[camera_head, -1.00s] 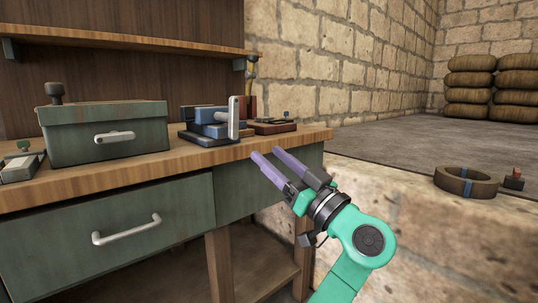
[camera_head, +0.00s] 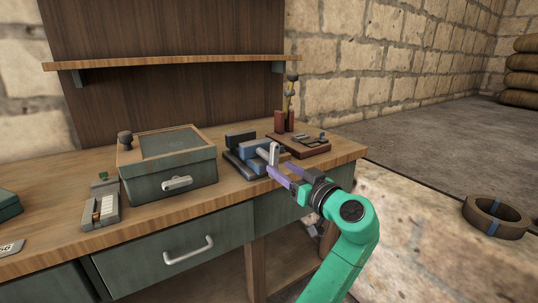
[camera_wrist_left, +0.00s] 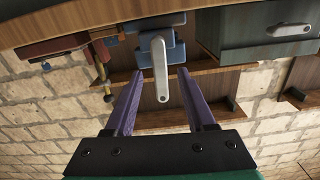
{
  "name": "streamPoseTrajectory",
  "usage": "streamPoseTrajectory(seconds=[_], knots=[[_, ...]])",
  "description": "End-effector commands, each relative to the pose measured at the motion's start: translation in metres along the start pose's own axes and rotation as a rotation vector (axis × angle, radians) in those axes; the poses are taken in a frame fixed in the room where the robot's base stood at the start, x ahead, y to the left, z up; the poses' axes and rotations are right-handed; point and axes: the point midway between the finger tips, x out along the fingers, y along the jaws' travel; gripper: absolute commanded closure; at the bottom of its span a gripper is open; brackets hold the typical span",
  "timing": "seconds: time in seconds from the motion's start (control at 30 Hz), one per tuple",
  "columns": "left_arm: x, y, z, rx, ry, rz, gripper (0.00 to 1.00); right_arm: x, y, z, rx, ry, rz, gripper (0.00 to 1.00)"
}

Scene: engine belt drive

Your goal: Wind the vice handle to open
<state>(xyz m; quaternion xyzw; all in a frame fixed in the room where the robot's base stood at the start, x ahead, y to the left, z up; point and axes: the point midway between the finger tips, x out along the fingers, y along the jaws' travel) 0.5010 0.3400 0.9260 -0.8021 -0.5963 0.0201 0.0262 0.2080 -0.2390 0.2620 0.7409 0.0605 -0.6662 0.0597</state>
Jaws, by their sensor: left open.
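The blue vice (camera_head: 245,155) sits on the workbench near its front edge, right of the green box. Its pale grey handle (camera_head: 274,154) stands at the vice's front and also shows in the left wrist view (camera_wrist_left: 161,68). My left gripper (camera_head: 280,174), with purple fingers, is open and close to the handle. In the left wrist view its fingertips (camera_wrist_left: 158,72) lie on either side of the handle, with gaps on both sides; whether the handle is deep between them I cannot tell. My right gripper is not in view.
A green box (camera_head: 168,181) with a handle stands left of the vice. A reddish-brown tray (camera_head: 305,148) with small parts lies to its right. The bench top's front edge (camera_head: 233,197) runs just below the vice. A brown ring (camera_head: 497,218) lies at the right.

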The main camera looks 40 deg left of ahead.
Motion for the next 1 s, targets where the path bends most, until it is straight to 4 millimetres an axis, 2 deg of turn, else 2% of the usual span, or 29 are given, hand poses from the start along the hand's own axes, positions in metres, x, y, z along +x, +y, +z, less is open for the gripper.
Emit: streamPoseTrajectory(seconds=[0.1, 0.27, 0.4, 0.6, 0.73, 0.77, 0.93, 1.0], knots=[[0.031, -0.001, -0.003, 0.001, 0.003, -0.004, 0.45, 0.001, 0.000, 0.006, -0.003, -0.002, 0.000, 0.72], [0.061, 0.000, -0.002, 0.000, 0.001, -0.002, 0.45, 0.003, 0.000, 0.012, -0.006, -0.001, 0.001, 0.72], [0.070, 0.000, -0.001, -0.001, 0.002, 0.000, 0.45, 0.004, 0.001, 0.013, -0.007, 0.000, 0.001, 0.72], [0.070, 0.000, -0.001, -0.001, 0.001, 0.000, 0.45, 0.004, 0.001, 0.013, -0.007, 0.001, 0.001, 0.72], [0.069, 0.000, -0.001, -0.001, 0.001, 0.000, 0.95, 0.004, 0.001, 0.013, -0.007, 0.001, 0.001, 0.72], [0.069, 0.000, -0.001, -0.001, 0.001, 0.000, 1.00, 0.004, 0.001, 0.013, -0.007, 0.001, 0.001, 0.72], [0.069, 0.000, 0.000, -0.005, 0.001, 0.001, 1.00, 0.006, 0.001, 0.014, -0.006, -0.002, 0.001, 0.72], [0.069, 0.000, 0.002, -0.018, 0.001, 0.000, 1.00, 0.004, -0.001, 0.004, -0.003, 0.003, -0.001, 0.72]])
